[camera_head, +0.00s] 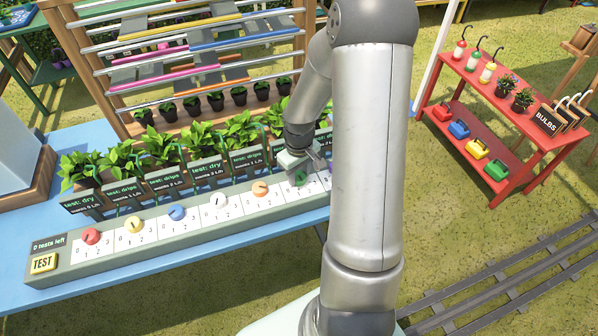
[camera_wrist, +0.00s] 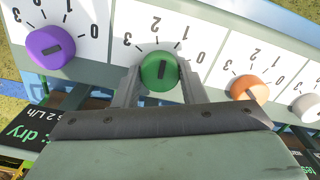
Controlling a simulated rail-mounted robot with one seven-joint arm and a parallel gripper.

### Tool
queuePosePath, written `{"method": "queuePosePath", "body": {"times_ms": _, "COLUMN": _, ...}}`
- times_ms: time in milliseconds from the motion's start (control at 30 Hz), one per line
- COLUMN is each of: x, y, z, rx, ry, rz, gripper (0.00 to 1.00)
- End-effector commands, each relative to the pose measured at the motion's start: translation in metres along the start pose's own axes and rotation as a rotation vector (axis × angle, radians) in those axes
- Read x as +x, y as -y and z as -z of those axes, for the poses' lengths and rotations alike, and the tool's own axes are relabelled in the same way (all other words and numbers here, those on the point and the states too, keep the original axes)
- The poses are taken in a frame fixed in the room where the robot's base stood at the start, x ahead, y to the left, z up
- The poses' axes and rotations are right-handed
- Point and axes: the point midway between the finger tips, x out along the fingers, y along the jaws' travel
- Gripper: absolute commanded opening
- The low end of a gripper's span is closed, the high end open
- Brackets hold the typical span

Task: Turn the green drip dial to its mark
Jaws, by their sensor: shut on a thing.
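The green drip dial (camera_wrist: 160,72) sits on a white panel with a scale from 0 to 3. My gripper (camera_wrist: 159,80) has one finger on each side of the dial and is shut on it. The dial's dark pointer bar is nearly upright in the wrist view, roughly toward the 1 to 2 side of the scale; its exact reading is hard to tell. In the head view the green dial (camera_head: 301,178) shows just below my gripper (camera_head: 304,166), toward the right of the dial row.
The purple dial (camera_wrist: 50,47) and orange dial (camera_wrist: 249,88) flank it; a white dial (camera_wrist: 307,107) is farther right. Plants and black signs (camera_head: 207,169) stand behind the row. A yellow TEST button (camera_head: 44,263) is at the left end, by "0 tests left". A red shelf (camera_head: 500,120) stands right.

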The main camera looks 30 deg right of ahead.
Motion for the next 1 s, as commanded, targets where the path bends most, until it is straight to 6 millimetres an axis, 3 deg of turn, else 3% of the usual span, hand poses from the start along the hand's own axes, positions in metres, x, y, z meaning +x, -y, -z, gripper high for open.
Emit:
{"method": "queuePosePath", "body": {"times_ms": 433, "x": -0.0013, "y": -0.0005, "z": 0.0008, "rx": -0.232, "ry": -0.002, "rz": -0.001, "gripper": 0.15}}
{"method": "queuePosePath", "body": {"times_ms": 1000, "x": -0.0010, "y": -0.0005, "z": 0.0011, "rx": -0.268, "ry": -0.003, "rz": -0.002, "gripper": 0.15}}
